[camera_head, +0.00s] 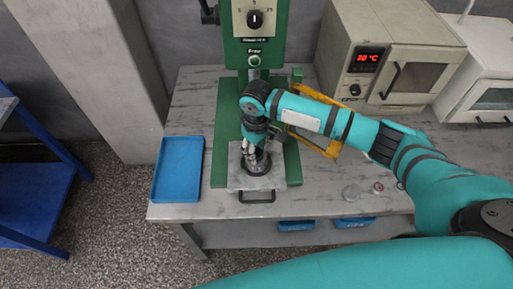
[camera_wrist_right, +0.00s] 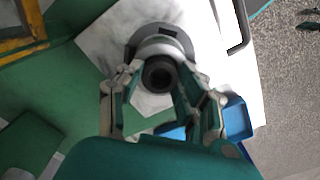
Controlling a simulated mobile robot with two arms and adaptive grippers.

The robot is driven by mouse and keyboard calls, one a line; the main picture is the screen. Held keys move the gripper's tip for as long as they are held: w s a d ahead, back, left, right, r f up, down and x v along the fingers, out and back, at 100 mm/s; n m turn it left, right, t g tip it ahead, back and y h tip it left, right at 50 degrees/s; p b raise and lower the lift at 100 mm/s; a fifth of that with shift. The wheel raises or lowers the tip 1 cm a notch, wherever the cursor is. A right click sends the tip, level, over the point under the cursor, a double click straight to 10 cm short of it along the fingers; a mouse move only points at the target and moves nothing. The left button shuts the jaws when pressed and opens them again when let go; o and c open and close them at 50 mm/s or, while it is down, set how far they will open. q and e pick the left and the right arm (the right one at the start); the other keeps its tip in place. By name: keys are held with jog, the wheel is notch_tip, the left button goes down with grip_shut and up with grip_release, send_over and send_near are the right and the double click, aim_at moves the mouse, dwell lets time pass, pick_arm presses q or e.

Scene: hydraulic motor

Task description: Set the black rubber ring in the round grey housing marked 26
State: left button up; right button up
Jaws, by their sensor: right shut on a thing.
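My right gripper (camera_head: 254,157) reaches down over the press base from the right. In the right wrist view its fingers (camera_wrist_right: 158,82) are shut around a small black round piece with a dark hole (camera_wrist_right: 159,73), which looks like the black rubber ring. Just beyond it is a round grey housing (camera_wrist_right: 158,45) with a dark flange, on a pale metal plate. In the head view the dark flange (camera_head: 256,168) shows under the fingers. I cannot tell whether the ring touches the housing, and no 26 is readable. My left gripper is not in view.
A green press (camera_head: 254,50) stands behind, and a yellow frame (camera_head: 330,149) is close to my right arm. The plate (camera_head: 240,181) has a black handle in front. An empty blue tray (camera_head: 178,170) lies left. Small parts (camera_head: 352,192) and an oven (camera_head: 398,72) are right.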

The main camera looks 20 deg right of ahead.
aim_at(256, 152)
jog(key=o, duration=1)
notch_tip(256, 152, up, 12)
jog(key=b, duration=0.2)
jog(key=shift+b, duration=0.3)
